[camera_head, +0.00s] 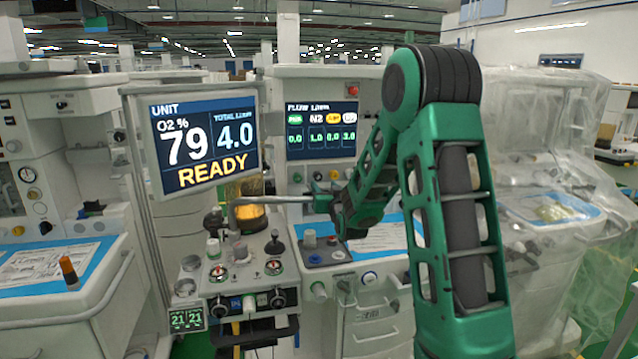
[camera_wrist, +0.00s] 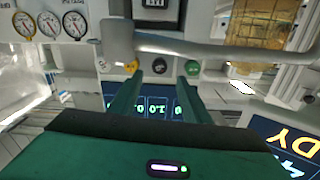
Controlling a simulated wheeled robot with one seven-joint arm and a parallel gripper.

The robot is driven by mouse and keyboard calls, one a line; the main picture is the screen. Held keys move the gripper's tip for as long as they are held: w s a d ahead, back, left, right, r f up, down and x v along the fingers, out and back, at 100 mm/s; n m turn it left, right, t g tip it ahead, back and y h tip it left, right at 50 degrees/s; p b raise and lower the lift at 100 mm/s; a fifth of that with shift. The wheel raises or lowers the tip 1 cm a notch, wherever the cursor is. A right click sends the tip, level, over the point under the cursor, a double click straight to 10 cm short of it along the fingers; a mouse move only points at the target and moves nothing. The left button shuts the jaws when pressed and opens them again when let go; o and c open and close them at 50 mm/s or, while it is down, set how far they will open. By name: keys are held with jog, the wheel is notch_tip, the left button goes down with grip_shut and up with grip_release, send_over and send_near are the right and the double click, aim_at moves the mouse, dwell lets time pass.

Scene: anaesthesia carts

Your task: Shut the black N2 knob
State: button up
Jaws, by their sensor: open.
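The black N2 knob (camera_wrist: 159,66) sits in a row of knobs on the machine front, between a yellow knob (camera_wrist: 131,66) and a green knob (camera_wrist: 193,67). In the wrist view it shows between and beyond the tips of my gripper (camera_wrist: 158,80). My gripper is open with nothing between its fingers. In the head view my gripper (camera_head: 322,194) is close in front of the knob row, below the flow display (camera_head: 322,130). That display reads 1.0 under N2. Whether a finger touches the knob cannot be told.
A grey pipe (camera_wrist: 200,47) crosses just beside the knobs in the wrist view; in the head view it (camera_head: 275,200) runs left of my gripper. A monitor (camera_head: 204,143) reading READY stands to the left. A plastic-covered machine (camera_head: 545,170) stands at the right.

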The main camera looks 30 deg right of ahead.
aim_at(319, 178)
jog(key=x, duration=0.7)
jog(key=shift+w+d, duration=0.15)
jog(key=shift+w, duration=0.15)
jog(key=shift+f, duration=0.1)
jog(key=c, duration=1)
jog(key=shift+s+d, duration=0.1)
jog(key=shift+d, duration=0.25)
jog(key=shift+c, duration=0.2)
jog(key=shift+a, duration=0.2)
jog(key=shift+a+m, duration=0.1)
jog(key=shift+m, duration=0.2)
